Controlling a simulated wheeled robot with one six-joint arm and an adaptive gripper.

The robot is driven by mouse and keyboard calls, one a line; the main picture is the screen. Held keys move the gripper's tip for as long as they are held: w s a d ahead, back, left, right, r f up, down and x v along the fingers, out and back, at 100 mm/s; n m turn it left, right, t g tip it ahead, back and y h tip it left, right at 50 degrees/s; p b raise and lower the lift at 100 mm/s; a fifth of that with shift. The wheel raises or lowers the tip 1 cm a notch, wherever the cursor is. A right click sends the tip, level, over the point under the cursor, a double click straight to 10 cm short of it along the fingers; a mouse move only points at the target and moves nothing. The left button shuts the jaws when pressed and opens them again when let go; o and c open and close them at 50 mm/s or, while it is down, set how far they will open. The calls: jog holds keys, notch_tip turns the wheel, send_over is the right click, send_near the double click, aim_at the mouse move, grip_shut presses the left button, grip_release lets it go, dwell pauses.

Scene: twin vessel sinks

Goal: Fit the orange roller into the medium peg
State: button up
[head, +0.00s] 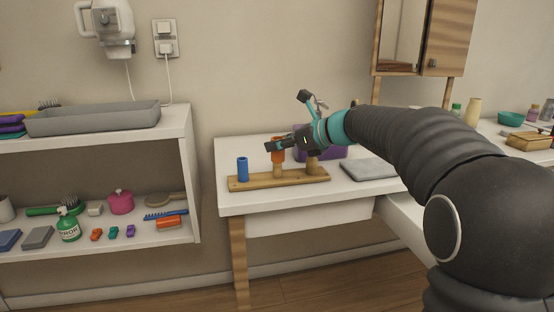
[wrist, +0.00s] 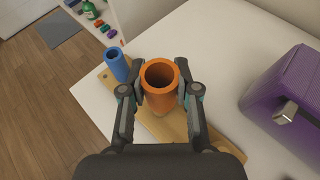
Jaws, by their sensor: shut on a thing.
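The orange roller (head: 278,156) is an upright hollow tube held in my gripper (head: 275,147). In the wrist view the orange roller (wrist: 161,98) sits between the two fingers of my gripper (wrist: 159,91), its open top facing the camera. The wooden peg board (head: 300,179) lies on the white counter. The middle peg (head: 278,171) shows directly below the roller; I cannot tell whether its top is inside the tube. A thicker-looking peg (head: 312,166) stands to its right. A blue roller (head: 242,169) stands at the board's left end and hides any peg there.
A purple box (head: 330,152) stands behind the board's right side; it is close on the right in the wrist view (wrist: 287,100). A grey slab (head: 371,168) lies right of the board. A white shelf (head: 192,160) with several small items stands to the left.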

aim_at(277, 159)
jog(key=shift+a+f, duration=0.15)
jog(key=shift+f, duration=0.3)
jog(key=shift+f+b, duration=1.55)
jog(key=shift+f, duration=0.1)
jog(key=shift+f, duration=0.2)
jog(key=o, duration=0.8)
jog(key=shift+c, duration=0.2)
